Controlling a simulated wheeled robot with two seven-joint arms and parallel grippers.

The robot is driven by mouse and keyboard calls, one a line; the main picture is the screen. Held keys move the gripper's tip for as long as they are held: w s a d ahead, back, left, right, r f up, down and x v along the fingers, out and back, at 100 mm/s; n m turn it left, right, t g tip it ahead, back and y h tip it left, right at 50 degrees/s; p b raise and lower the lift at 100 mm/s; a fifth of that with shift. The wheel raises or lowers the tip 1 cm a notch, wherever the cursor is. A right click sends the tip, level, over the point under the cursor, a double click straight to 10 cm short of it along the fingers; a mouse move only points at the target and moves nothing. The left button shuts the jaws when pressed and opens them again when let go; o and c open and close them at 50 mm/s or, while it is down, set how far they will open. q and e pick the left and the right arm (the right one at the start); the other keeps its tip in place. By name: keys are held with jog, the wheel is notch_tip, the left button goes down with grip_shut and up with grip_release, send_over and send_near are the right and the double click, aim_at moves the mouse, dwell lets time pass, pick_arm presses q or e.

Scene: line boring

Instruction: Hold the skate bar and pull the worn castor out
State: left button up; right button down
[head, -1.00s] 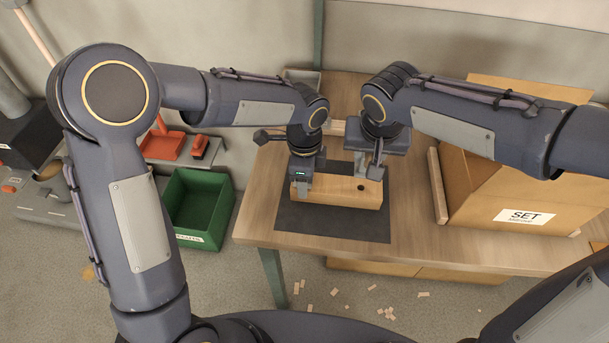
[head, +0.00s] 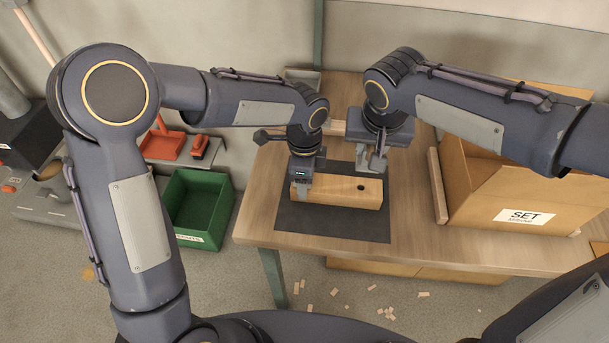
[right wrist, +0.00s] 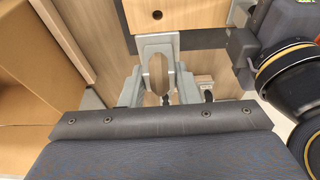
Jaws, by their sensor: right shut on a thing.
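The skate bar (head: 335,193), a pale wooden block with a dark round hole near its right end, lies on a dark mat (head: 300,221). It also shows at the top of the right wrist view (right wrist: 182,14). My left gripper (head: 301,187) is clamped over the bar's left end. My right gripper (head: 371,168) is behind the bar's right part, apart from the hole. In the right wrist view its grey fingers (right wrist: 158,45) come together at the tips. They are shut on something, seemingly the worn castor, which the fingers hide.
A cardboard box marked SET (head: 480,205) stands on the table's right side, with a wooden strip (head: 437,186) beside it. A green bin (head: 202,207) is on the floor left of the table (head: 410,240). Small wooden scraps lie on the floor in front.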

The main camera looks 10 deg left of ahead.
pick_arm(q)
jog(key=o, duration=0.8)
notch_tip(320, 180, up, 12)
jog(key=shift+r, duration=0.1)
jog(key=shift+s, duration=0.1)
